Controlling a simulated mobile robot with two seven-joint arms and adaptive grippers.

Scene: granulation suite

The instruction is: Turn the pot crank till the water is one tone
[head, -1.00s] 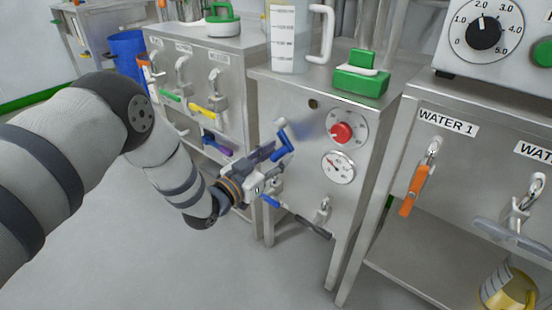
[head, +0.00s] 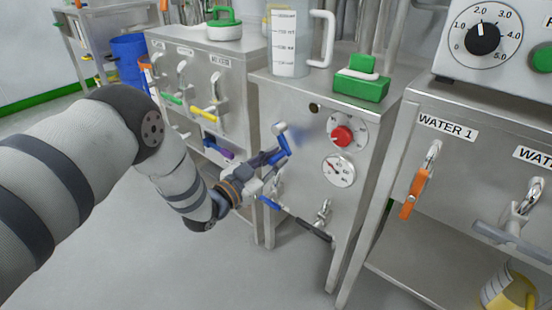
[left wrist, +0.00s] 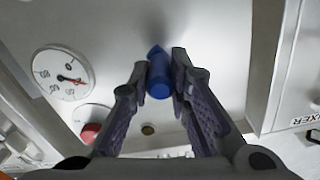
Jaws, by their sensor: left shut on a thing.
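A blue crank (head: 282,135) sticks out from the front of the steel pot cabinet (head: 302,178), left of a red knob and a dial gauge. My left gripper (head: 279,155) is at the crank, shut on its blue handle. In the left wrist view the blue handle (left wrist: 159,76) lies between the two dark fingertips. Any water inside the cabinet is hidden, so its tone does not show. My right gripper is in neither view.
The red knob (head: 342,136) and dial gauge (head: 338,171) are close right of the crank. A blue-handled valve (head: 270,203) and a black-handled lever (head: 314,230) are below. A clear jug (head: 289,42) and green block (head: 361,85) stand on top. The orange-handled WATER 1 tap (head: 414,193) is right.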

